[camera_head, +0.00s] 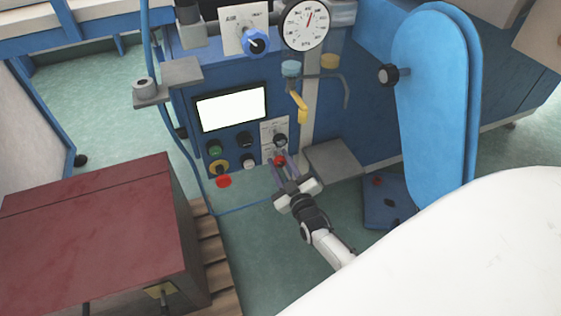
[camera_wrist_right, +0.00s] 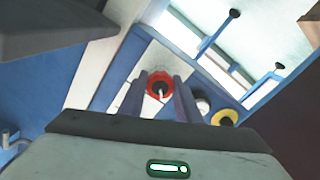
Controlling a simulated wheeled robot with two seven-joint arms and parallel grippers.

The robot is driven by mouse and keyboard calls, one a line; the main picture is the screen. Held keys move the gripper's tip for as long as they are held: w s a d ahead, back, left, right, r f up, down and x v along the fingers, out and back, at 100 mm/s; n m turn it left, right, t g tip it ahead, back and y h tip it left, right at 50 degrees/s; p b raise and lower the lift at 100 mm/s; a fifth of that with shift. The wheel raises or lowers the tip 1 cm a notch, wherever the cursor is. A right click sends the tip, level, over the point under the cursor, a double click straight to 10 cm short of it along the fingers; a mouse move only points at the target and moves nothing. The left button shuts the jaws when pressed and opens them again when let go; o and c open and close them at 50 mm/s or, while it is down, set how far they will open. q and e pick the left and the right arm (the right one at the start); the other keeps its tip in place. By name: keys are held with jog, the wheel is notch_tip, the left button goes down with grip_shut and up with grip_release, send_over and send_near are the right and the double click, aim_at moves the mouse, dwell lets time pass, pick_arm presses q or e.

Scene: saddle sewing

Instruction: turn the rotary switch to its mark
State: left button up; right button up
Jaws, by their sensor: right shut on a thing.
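The rotary switch shows in the right wrist view as a red ring (camera_wrist_right: 160,78) around a dark centre with a pale pointer line. It sits on a pale plate on the blue machine's front. In the head view its red part (camera_head: 280,160) shows at the tips of my right gripper (camera_head: 279,165). The right gripper's two fingers (camera_wrist_right: 160,97) stand on either side of the switch and are shut on it. The fingers hide part of the plate, and I cannot make out the mark. My left gripper is not in view.
A black knob (camera_head: 280,140) sits just above on the same plate. Several push buttons, including a green one (camera_head: 214,147) and a yellow-ringed one (camera_head: 219,167), are to the left below a white screen (camera_head: 231,107). A grey ledge (camera_head: 333,159) juts out at right.

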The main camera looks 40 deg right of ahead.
jog(key=shift+f+n, duration=0.1)
jog(key=shift+n, duration=0.3)
jog(key=o, duration=1.1)
jog(key=shift+c, duration=0.2)
jog(key=shift+s+a, duration=0.1)
jog(key=shift+s, duration=0.1)
pick_arm(q)
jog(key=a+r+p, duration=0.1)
jog(key=p, duration=0.1)
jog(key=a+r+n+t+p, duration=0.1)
jog(key=p, duration=0.1)
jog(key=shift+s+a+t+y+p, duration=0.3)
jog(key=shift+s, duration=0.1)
pick_arm(e)
jog(key=v, duration=1)
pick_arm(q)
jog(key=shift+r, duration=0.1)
pick_arm(e)
jog(key=shift+w, duration=0.1)
